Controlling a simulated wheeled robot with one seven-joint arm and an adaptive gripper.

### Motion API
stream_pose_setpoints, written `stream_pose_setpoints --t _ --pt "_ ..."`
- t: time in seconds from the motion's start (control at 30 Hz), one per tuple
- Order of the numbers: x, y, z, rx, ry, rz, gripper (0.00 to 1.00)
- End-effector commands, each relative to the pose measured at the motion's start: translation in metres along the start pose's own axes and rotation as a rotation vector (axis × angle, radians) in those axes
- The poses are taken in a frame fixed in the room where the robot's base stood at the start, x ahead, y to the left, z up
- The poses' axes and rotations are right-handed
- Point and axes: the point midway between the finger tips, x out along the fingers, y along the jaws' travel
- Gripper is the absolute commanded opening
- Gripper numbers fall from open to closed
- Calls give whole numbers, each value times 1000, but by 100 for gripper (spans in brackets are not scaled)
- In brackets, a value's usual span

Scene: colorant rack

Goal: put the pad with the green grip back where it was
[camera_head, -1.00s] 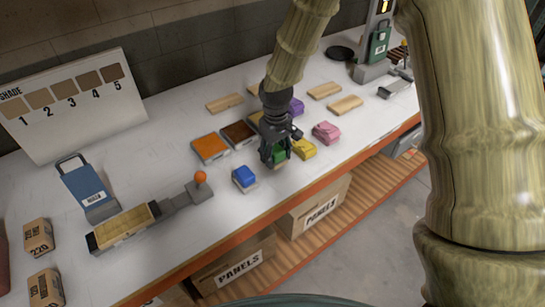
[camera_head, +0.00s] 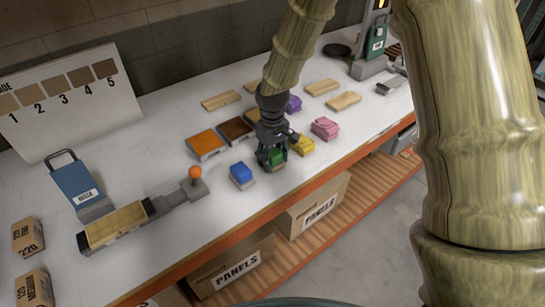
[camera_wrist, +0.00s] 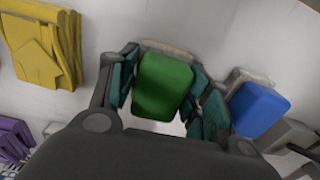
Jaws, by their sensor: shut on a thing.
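The pad with the green grip (camera_head: 276,157) is between the fingers of my gripper (camera_head: 272,154), at the front of the white table. In the wrist view the green grip (camera_wrist: 163,86) fills the space between the teal fingertips, with a pale pad edge showing beyond it. My gripper (camera_wrist: 164,92) is shut on it. The pad is low, at or just above the table; I cannot tell if it touches. The blue-grip pad (camera_head: 241,175) stands to its left and the yellow-grip pad (camera_head: 302,146) to its right.
A pink-grip pad (camera_head: 324,128) and a purple one (camera_head: 293,104) stand farther right and back. Orange (camera_head: 205,143) and brown (camera_head: 236,130) blocks lie behind left. A lever device with an orange knob (camera_head: 195,172) stands at left. The table's front edge (camera_head: 278,205) is close.

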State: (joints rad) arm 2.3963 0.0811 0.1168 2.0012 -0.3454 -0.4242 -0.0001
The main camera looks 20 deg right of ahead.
Motion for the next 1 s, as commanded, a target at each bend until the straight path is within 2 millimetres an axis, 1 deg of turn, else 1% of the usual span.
stream_pose_setpoints --t 0.03,0.07,0.1,0.17,0.47,0.63,0.77,1.0 --pt "2 0 0 0 -1 0 29" --pt "1 0 0 0 0 0 52" --pt "1 0 0 0 0 0 59" --pt "1 0 0 0 0 0 70" --pt "1 0 0 0 0 0 70" --pt "-5 0 0 0 1 0 70" --pt "-17 0 -1 0 3 0 70" --pt "-49 0 -1 1 3 1 70"
